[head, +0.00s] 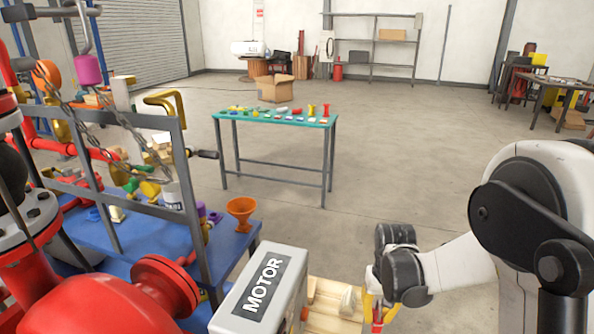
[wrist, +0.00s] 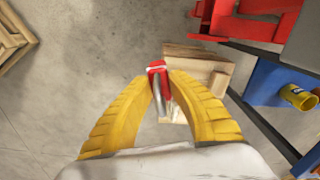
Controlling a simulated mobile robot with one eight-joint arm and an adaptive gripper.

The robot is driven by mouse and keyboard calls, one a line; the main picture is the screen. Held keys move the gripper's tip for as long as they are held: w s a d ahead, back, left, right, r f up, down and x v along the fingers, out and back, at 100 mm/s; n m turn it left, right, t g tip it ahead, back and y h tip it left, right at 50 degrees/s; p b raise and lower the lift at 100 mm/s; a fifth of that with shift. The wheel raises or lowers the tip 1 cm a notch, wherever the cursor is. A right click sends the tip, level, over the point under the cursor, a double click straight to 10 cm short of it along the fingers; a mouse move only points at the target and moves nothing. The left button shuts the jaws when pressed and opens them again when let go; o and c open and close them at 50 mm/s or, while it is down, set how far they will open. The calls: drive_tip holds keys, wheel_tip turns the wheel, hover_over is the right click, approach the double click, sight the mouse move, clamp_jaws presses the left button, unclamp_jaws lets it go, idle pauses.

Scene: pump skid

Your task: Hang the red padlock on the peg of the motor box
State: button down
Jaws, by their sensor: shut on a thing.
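The motor box (head: 252,312) is a pale grey box with a black MOTOR label, at the bottom centre of the head view. I cannot make out its peg clearly; a small orange part (head: 304,313) shows at its right side. My gripper (wrist: 158,84) has yellow fingers, shut on the red padlock (wrist: 157,67). The padlock's red body is at the fingertips, and its grey metal shackle (wrist: 158,98) lies between the fingers. In the head view my gripper (head: 376,308) is to the right of the motor box and apart from it.
A light wooden crate or pallet (head: 331,317) stands right of the motor box, below my gripper. A red pump (head: 95,300) and a blue bench (head: 150,236) with a grey frame are on the left. A teal table (head: 275,118) stands farther back on open floor.

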sight(375, 324)
drive_tip(key=s+r, duration=0.1)
drive_tip(key=s+a+r, duration=0.1)
drive_tip(key=shift+s+a+r+n, duration=0.1)
drive_tip(key=shift+s+r+n, duration=0.2)
drive_tip(key=shift+w, duration=0.1)
drive_tip(key=w+d+f+m, duration=0.1)
drive_tip(key=w+d+f, duration=0.2)
drive_tip(key=f, duration=0.5)
drive_tip(key=w+d+f+m, duration=0.1)
drive_tip(key=w+d+f, duration=0.2)
drive_tip(key=f, duration=0.4)
drive_tip(key=w+d+f+m, duration=0.1)
drive_tip(key=w+d+f, duration=0.3)
drive_tip(key=f, duration=0.4)
drive_tip(key=shift+w+f+m, duration=0.3)
drive_tip(key=shift+w+f, duration=0.05)
drive_tip(key=shift+d, duration=0.1)
